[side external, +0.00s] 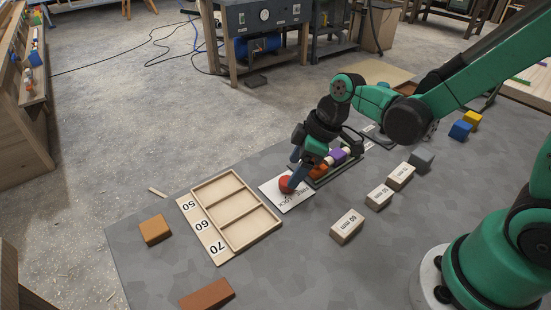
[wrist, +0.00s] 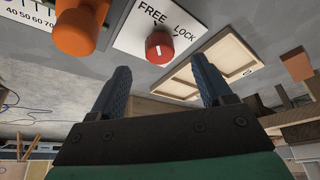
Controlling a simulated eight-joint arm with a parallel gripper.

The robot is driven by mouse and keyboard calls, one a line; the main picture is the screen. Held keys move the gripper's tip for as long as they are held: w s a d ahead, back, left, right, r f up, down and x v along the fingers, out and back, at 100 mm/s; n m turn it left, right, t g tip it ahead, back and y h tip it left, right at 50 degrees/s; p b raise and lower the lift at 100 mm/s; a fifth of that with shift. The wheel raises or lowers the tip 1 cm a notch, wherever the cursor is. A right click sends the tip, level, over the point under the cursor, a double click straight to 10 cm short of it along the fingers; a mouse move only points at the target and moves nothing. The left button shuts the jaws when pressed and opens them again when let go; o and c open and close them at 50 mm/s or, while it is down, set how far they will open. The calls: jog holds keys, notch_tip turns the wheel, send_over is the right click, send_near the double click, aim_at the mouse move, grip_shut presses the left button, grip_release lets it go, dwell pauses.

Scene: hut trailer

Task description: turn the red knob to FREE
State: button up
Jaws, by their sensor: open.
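The red knob (side external: 286,184) sits on a white plate (side external: 293,198) on the grey bench top. In the wrist view the red knob (wrist: 160,46) has a white mark on its face, and the white plate (wrist: 127,42) carries the words FREE and LOCK. The mark lies roughly below FREE, with LOCK to its right; which word it points at is hard to tell. My gripper (wrist: 160,70) is open, with one finger on each side of the knob's line in the wrist view and nothing between them. In the side view my gripper (side external: 294,178) is right by the knob, partly covering it; contact is unclear.
An orange cylindrical part (wrist: 80,30) stands close to the plate, beside a printed scale (wrist: 28,14). A wooden tray (side external: 194,226) marked 50, 60, 70 lies left of the plate. Labelled wooden blocks (side external: 347,226) stand to the right.

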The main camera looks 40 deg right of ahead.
jog(key=shift+v, duration=1.05)
jog(key=shift+s+r, duration=0.1)
jog(key=s+d+r+m+t+h, duration=0.3)
jog(key=s+d+r+m+t, duration=0.1)
jog(key=r+m, duration=0.3)
jog(key=shift+s+m, duration=0.45)
jog(key=shift+m, duration=0.65)
